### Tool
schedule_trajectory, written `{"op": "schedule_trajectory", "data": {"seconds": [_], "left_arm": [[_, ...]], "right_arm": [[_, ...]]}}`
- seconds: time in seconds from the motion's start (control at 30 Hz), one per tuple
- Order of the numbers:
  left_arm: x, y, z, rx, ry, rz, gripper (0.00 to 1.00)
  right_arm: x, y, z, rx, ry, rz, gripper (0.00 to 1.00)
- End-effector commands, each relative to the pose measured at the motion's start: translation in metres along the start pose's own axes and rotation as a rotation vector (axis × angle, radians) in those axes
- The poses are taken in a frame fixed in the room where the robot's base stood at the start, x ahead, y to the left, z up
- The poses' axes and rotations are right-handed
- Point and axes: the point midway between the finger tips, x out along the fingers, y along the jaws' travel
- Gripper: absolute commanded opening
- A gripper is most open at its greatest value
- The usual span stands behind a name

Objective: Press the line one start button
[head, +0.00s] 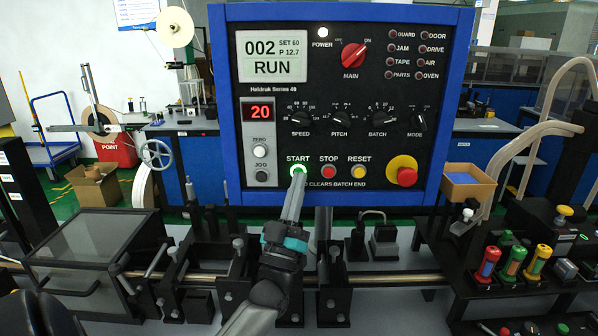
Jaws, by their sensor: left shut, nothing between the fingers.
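The control panel (342,208) with a blue frame stands in front of me in the head view. Its green START button (298,170) is lit, and the display (272,57) reads 002, SET 60, P 12.7 and RUN. My left gripper (298,178) is shut and empty, with its tip at the lower part of the START button, seemingly touching it. The tip hides part of the button. The red STOP button (328,171) and yellow RESET button (359,171) are just to the right. My right gripper is not in view.
A red and yellow emergency stop (403,171) sits at the panel's lower right. Below the panel, a machine rail with clamps and a dark box (95,257) crosses the bench. Red, green and yellow handles (512,262) stand at the right.

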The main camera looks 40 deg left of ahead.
Motion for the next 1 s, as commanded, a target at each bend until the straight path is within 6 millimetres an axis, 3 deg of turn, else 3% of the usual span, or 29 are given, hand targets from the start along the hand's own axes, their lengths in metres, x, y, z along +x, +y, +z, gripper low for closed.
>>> {"op": "schedule_trajectory", "data": {"seconds": [0.33, 1.0], "left_arm": [[-0.003, 0.003, -0.003, -0.001, 0.000, 0.000, 0.00], [-0.042, 0.031, -0.031, 0.000, 0.000, 0.000, 0.00]], "right_arm": [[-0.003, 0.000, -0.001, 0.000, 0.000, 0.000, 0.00], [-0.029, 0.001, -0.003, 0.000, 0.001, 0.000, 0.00]]}}
